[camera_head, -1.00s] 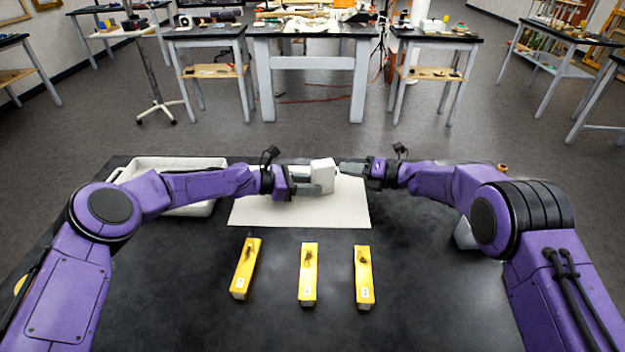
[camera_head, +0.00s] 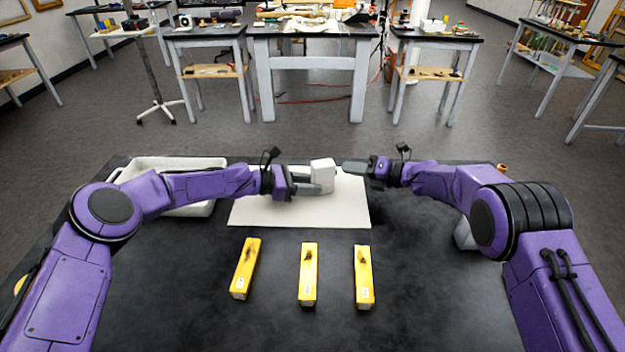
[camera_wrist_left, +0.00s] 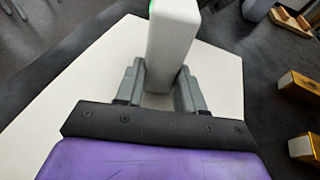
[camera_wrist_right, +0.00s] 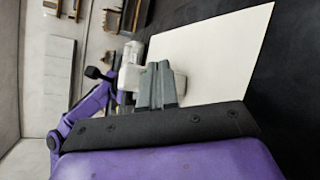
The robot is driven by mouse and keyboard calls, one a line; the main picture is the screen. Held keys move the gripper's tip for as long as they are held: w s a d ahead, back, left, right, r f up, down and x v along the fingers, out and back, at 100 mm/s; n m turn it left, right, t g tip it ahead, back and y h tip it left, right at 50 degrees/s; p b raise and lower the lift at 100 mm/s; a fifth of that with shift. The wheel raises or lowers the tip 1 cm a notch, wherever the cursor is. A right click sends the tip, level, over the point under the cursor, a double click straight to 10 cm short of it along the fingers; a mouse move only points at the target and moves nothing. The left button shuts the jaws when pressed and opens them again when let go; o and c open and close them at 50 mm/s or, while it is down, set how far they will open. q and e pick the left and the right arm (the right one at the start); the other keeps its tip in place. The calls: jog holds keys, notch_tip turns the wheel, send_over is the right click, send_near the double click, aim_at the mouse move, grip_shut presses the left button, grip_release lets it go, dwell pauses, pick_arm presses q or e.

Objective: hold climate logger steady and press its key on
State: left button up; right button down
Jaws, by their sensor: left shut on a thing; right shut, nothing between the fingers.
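The climate logger is a white box-like block (camera_head: 323,175) above the white sheet in the head view. My left gripper (camera_head: 318,182) is shut on it from the left. In the left wrist view the logger (camera_wrist_left: 173,40) stands between the two fingers, with a small green spot at its top edge. My right gripper (camera_head: 346,168) is shut and empty, its tips just right of the logger with a small gap. In the right wrist view the logger (camera_wrist_right: 131,62) is partly hidden behind the shut fingers (camera_wrist_right: 158,70). I cannot make out the key.
The white sheet (camera_head: 260,212) lies on the dark table (camera_head: 200,310). Three yellow blocks (camera_head: 246,268) (camera_head: 308,275) (camera_head: 363,278) lie in front of it. A white tray (camera_head: 205,209) stands at the back left, partly behind my left arm. A small grey object sits beside my right arm.

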jog(key=shift+w+d, duration=0.3)
jog(key=shift+d, duration=0.65)
jog(key=shift+w+d, duration=0.35)
jog(key=shift+d, duration=0.6)
jog(key=shift+w+d, duration=0.3)
jog(key=shift+d, duration=0.65)
pick_arm(q)
jog(key=o, duration=0.9)
